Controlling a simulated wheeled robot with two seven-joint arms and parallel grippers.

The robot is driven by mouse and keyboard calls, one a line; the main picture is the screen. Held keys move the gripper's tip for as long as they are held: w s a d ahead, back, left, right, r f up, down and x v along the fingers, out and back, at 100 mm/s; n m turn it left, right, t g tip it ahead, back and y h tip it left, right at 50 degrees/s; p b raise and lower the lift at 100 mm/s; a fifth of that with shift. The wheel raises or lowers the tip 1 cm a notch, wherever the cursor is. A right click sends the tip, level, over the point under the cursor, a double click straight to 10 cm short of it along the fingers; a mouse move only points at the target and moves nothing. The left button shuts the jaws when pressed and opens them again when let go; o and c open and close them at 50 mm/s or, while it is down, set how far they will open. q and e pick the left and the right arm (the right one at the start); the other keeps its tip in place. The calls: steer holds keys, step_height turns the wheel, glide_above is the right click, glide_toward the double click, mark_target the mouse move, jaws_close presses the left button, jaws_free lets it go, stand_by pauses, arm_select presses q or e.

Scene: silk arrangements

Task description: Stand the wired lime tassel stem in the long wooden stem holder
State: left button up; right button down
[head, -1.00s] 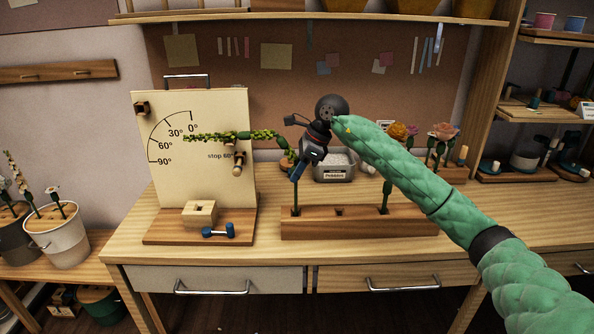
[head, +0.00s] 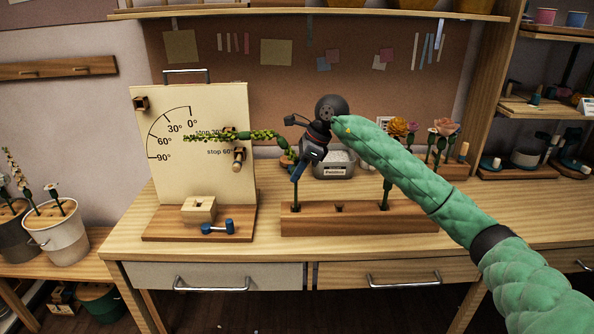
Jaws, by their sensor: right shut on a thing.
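The lime tassel stem has a bushy yellow-green tassel (head: 215,137) that reaches left, nearly level, across the face of the angle board. My right gripper (head: 298,172) points down above the left end of the long wooden stem holder (head: 340,224) and is shut on the stem. A green upright length of stem (head: 295,193) shows below the fingertips, its lower end at the holder's left hole. How deep it sits cannot be told. The middle hole (head: 339,208) is empty. Another green stem (head: 386,192) stands in the right hole, its top hidden behind my arm. My left gripper is out of view.
The angle board (head: 180,185) stands on a wooden base at left, with a small wood block (head: 199,211) and a blue tool (head: 217,228) before it. A grey labelled tin (head: 334,170) and flowers (head: 445,128) stand behind the holder. The front bench strip is clear.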

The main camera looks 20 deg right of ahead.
steer(key=shift+f+b, duration=1.5)
steer(key=shift+f, duration=0.55)
stand_by(0.8)
stand_by(0.4)
steer(key=shift+c, duration=2.4)
jaws_free()
